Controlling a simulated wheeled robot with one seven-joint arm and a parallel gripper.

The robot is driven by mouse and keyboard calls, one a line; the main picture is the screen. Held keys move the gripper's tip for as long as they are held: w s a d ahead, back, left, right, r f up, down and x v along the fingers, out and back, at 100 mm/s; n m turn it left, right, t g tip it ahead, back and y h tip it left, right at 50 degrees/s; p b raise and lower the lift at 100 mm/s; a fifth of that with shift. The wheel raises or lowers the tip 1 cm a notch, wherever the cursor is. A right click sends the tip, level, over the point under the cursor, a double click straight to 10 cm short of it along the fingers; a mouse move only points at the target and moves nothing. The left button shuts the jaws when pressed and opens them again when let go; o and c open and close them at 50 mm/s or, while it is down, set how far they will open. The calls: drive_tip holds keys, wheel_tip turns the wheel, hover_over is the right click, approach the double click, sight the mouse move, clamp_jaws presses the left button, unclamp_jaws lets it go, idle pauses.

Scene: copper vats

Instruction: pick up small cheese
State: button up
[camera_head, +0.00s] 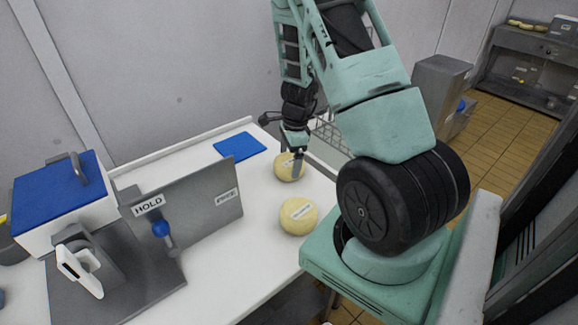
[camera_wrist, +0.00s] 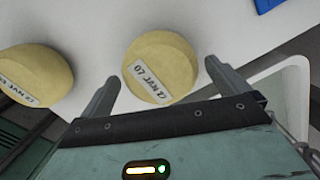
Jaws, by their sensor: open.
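Two pale yellow round cheeses with white labels sit on the white table. One cheese (camera_head: 286,169) is at my gripper, farther back; in the wrist view this cheese (camera_wrist: 160,66) lies between and slightly beyond my open fingertips. The other cheese (camera_head: 298,217) is nearer to my base and looks slightly larger in the head view; in the wrist view it (camera_wrist: 36,76) is at the left, outside the fingers. My gripper (camera_head: 294,160) points down over the farther cheese, and in the wrist view my gripper (camera_wrist: 160,88) is open. I cannot tell whether a finger touches it.
A grey metal panel (camera_head: 205,203) with a HOLD label stands left of the cheeses. A white box with a blue lid (camera_head: 62,188) is at far left. A blue mat (camera_head: 240,146) lies at the back of the white table (camera_head: 225,260). A wire basket (camera_head: 330,133) is behind my gripper.

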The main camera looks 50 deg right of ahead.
wheel_tip(320, 180, down, 2)
drive_tip(key=shift+w+a+f, duration=0.1)
drive_tip(key=c, duration=1.1)
